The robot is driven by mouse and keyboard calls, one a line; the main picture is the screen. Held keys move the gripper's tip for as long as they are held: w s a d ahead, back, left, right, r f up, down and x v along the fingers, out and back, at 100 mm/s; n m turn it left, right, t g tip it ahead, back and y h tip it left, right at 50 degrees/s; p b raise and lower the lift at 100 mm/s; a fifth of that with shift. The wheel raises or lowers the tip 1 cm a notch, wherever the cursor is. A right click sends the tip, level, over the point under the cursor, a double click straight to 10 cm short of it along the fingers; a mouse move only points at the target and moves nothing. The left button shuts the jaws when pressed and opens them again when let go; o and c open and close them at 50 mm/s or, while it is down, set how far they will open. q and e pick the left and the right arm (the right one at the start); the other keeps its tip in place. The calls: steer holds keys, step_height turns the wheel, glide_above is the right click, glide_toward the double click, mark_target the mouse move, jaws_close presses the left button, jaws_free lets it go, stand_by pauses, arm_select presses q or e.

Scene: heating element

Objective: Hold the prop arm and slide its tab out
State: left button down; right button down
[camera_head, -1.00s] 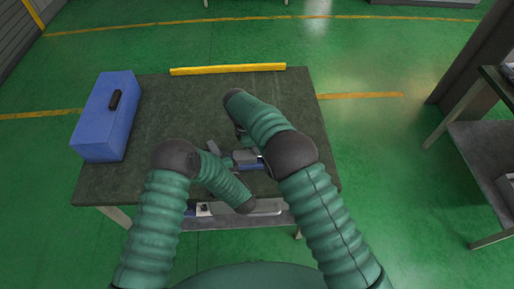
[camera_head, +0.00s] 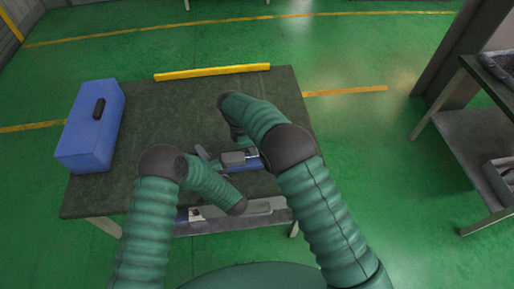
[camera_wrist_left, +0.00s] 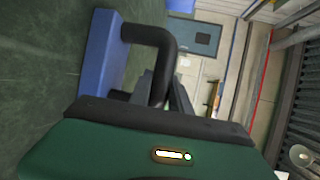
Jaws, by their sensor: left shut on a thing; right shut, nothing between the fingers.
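A low blue device with a grey block (camera_head: 233,158) on its top sits near the table's front edge, partly hidden by my arms. A grey lever-like piece (camera_head: 202,152) sticks up at its left. My left gripper (camera_head: 220,162) is at the device's left side, small and partly covered. In the left wrist view a dark, bent bar (camera_wrist_left: 150,36) runs from a blue block down to my left gripper (camera_wrist_left: 165,95), which is shut on it; I take it for the prop arm. The tab cannot be made out. My right gripper (camera_head: 240,142) is shut and empty, above the device, mostly behind my forearm.
A blue toolbox (camera_head: 92,130) with a black handle stands at the table's left. A yellow bar (camera_head: 212,72) lies along the back edge. The dark tabletop (camera_head: 165,110) between them is clear. A second table (camera_head: 465,140) stands at the far right.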

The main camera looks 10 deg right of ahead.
arm_select(q)
steer(key=shift+s+a+f, duration=0.1)
steer(key=shift+s+f, duration=0.15)
steer(key=shift+f, duration=0.3)
arm_select(e)
steer(key=a+v, duration=0.1)
steer(key=v, duration=0.9)
arm_select(q)
steer(key=c, duration=1.5)
jaws_free()
steer(key=o, duration=0.4)
steer(key=shift+w, duration=0.25)
steer(key=shift+a+r, duration=0.1)
arm_select(e)
steer(key=shift+w+a+f, duration=0.15)
steer(key=shift+a, duration=0.1)
